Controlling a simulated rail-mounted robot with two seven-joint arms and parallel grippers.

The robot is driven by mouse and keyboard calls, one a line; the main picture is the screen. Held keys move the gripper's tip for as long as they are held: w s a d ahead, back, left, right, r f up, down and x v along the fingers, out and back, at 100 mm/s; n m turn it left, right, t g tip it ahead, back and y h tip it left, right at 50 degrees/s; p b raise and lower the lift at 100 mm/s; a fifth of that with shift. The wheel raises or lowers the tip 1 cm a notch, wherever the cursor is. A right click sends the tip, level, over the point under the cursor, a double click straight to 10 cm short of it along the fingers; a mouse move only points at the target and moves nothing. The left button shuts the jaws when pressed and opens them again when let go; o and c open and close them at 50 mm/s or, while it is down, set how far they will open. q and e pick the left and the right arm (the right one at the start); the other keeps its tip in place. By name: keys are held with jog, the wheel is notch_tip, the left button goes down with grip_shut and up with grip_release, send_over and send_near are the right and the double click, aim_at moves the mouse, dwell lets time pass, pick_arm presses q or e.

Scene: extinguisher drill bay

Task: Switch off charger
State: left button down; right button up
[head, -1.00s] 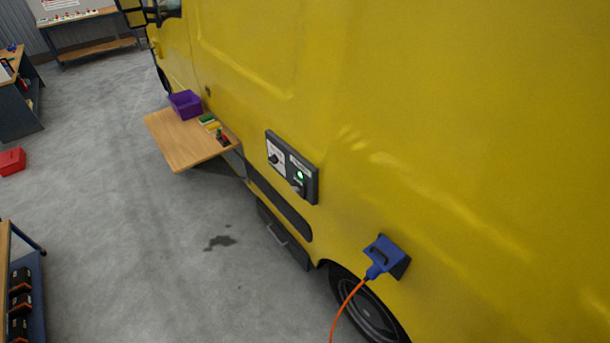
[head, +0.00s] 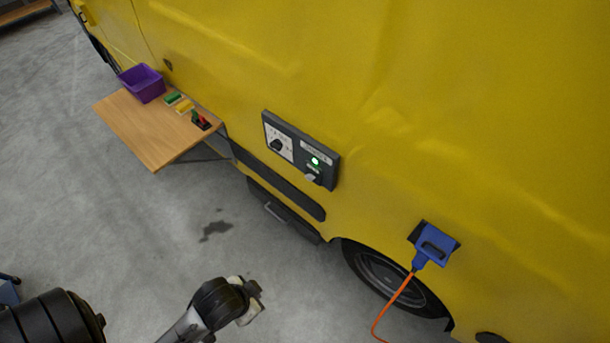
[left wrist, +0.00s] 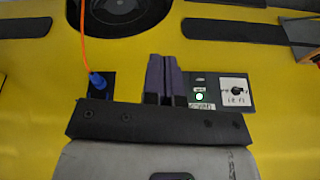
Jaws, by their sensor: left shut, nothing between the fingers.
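The charger panel (head: 268,128) is a dark box on the yellow van's side. It bears a white plate with a black rotary knob (head: 277,145), a lit green lamp (head: 315,161) and a small grey lever (head: 311,178) below the lamp. In the left wrist view the lamp (left wrist: 199,97) and knob (left wrist: 237,90) show right of my fingers; the lever is not clear there. My left gripper (head: 258,291) is low in front of the van, apart from the panel. Its fingers (left wrist: 163,72) are shut and empty. My right gripper is not in view.
A blue plug (head: 434,244) with an orange cable (head: 395,300) sits in the van's side, right of the panel. A wooden fold-out shelf (head: 135,125) juts out at left, holding a purple bin (head: 142,84) and small items. The air before the panel looks clear.

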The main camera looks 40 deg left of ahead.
aim_at(309, 179)
pick_arm(q)
jog(key=w+a+f+m+t+b, duration=0.2)
jog(key=w+a+f+m+b, duration=0.15)
jog(key=w+f+b, duration=0.3)
jog(key=w+a+f+m+t+b, duration=0.1)
jog(key=w+a+f+m+b, duration=0.1)
jog(key=w+f+m+b, duration=0.4)
jog(key=w+a+f+m+t+b, duration=0.1)
jog(key=w+a+m+t+b, duration=0.2)
jog(key=w, duration=0.7)
jog(key=w+a+f+m+t+b, duration=0.2)
jog(key=w+a+m+t+b, duration=0.1)
jog(key=w+a+b, duration=0.5)
jog(key=w+a, duration=0.2)
jog(key=a, duration=0.2)
jog(key=shift+w+m, duration=0.15)
jog(key=shift+m, duration=0.2)
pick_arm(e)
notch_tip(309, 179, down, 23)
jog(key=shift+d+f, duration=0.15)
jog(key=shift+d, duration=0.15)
pick_arm(q)
jog(key=x, duration=1.4)
jog(key=shift+d+r+b, duration=0.1)
jog(key=shift+r+b, duration=0.1)
jog(key=shift+b, duration=0.1)
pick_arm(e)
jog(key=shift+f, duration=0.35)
